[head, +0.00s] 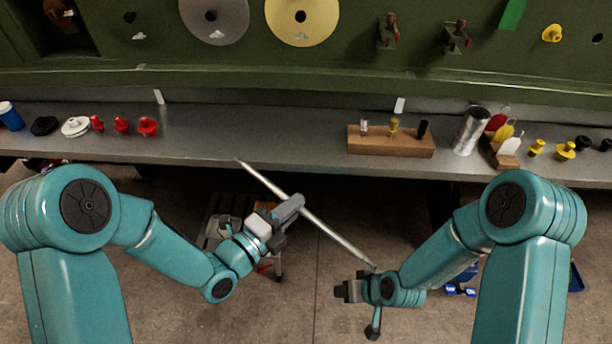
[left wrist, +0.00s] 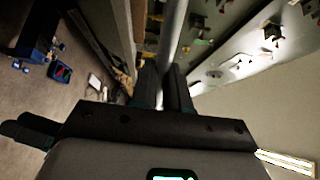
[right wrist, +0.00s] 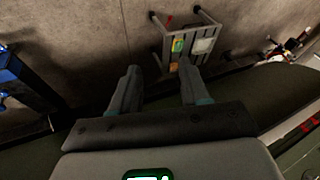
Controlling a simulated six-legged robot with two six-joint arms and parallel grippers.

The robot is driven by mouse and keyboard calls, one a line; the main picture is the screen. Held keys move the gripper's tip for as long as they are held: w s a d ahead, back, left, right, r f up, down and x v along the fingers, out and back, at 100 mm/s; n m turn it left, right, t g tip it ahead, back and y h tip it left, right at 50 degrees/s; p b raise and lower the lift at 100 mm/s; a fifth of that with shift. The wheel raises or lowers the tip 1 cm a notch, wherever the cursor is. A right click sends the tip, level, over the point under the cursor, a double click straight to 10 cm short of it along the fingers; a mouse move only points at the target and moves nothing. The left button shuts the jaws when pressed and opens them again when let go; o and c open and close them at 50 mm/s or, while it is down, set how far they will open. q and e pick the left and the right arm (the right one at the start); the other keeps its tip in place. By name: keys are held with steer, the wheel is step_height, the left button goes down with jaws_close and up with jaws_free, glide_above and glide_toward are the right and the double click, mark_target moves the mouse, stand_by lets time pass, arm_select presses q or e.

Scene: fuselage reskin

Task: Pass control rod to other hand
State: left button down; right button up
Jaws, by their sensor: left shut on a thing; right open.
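The control rod (head: 335,237) is a long, thin, pale grey bar. It slants from the bench's front edge at upper left down to the right. My left gripper (head: 290,207) is shut on it near its middle and holds it in the air in front of the bench. In the left wrist view the rod (left wrist: 172,40) runs up from between the fingers (left wrist: 166,90). My right gripper (head: 346,291) is open and lies just below and left of the rod's lower right end. In the right wrist view its fingers (right wrist: 160,88) are apart with nothing between them.
A grey bench (head: 260,135) runs across behind the rod. A wooden block (head: 390,143), a metal can (head: 469,132) and red knobs (head: 122,125) stand on it. A green panel (head: 350,60) rises behind. A small stool (right wrist: 190,42) stands on the floor; the floor between my arms is mostly clear.

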steer(key=w+a+r+n+t, duration=0.1)
steer(key=w+a+r+n, duration=0.25)
steer(key=w+r, duration=0.45)
steer(key=w+a+r+n+t, duration=0.1)
steer(key=w+a+r+n, duration=0.25)
steer(key=w+r, duration=0.45)
step_height(320, 180, up, 21)
steer(key=n+g+h, duration=0.2)
steer(key=g+h, duration=0.2)
steer(key=g, duration=0.2)
glide_above(314, 218)
step_height(314, 218, down, 12)
steer(key=shift+r, duration=0.1)
